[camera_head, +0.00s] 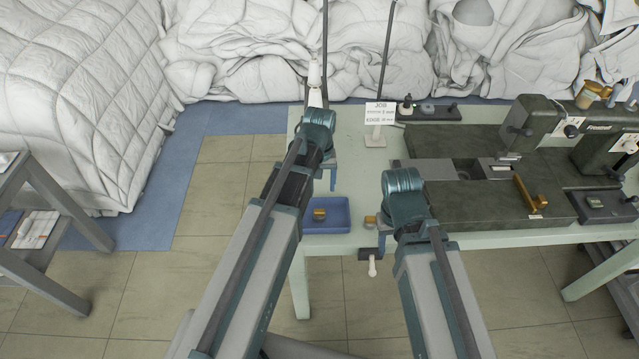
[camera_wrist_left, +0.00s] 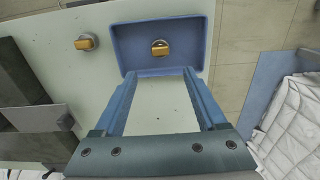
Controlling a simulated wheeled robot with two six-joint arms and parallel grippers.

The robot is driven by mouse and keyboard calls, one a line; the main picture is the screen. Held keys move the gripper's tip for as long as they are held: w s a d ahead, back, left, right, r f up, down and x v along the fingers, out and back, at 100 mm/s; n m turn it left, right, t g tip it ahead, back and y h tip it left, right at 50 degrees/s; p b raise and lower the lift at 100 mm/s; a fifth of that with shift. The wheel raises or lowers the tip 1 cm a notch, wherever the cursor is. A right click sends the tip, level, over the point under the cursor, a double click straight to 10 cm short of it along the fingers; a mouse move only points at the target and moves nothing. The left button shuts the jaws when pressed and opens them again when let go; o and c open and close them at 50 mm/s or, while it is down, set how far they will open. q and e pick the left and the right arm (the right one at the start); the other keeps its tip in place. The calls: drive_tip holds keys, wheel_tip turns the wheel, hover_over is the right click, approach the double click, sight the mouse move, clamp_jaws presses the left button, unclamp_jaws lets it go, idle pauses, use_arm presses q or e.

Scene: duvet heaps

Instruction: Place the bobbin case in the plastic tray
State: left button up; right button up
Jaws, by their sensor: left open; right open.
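Two small brass-and-silver pieces resemble bobbin cases. One (camera_head: 319,214) is in the blue plastic tray (camera_head: 340,228); the other (camera_head: 370,221) is on the pale table just right of the tray. In the left wrist view, one piece (camera_wrist_left: 160,47) is inside the tray (camera_wrist_left: 117,40) and the other piece (camera_wrist_left: 86,42) is outside it. My left gripper (camera_wrist_left: 160,75) is open and empty, its fingertips by the tray's lower edge in that view. In the head view, my left gripper (camera_head: 331,176) is partly hidden by its arm. My right gripper (camera_head: 382,243) is open near the table's front edge, mostly hidden.
A dark green sewing machine (camera_head: 470,190) fills the table's right side. A sign on a stand (camera_head: 380,115) and a dark strip with small items (camera_head: 428,111) stand at the back. White duvet heaps (camera_head: 290,50) lie behind. Table surface left of the machine is mostly clear.

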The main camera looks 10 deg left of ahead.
use_arm(q)
drive_tip(key=s+d+m+y, duration=0.1)
drive_tip(key=s+d+m, duration=0.6)
drive_tip(key=s, duration=0.7)
drive_tip(key=d, duration=0.2)
drive_tip(key=shift+s+d+r, duration=0.25)
drive_tip(key=shift+d+r, duration=0.1)
drive_tip(key=shift+d, duration=0.05)
use_arm(e)
drive_tip(key=shift+r, duration=0.3)
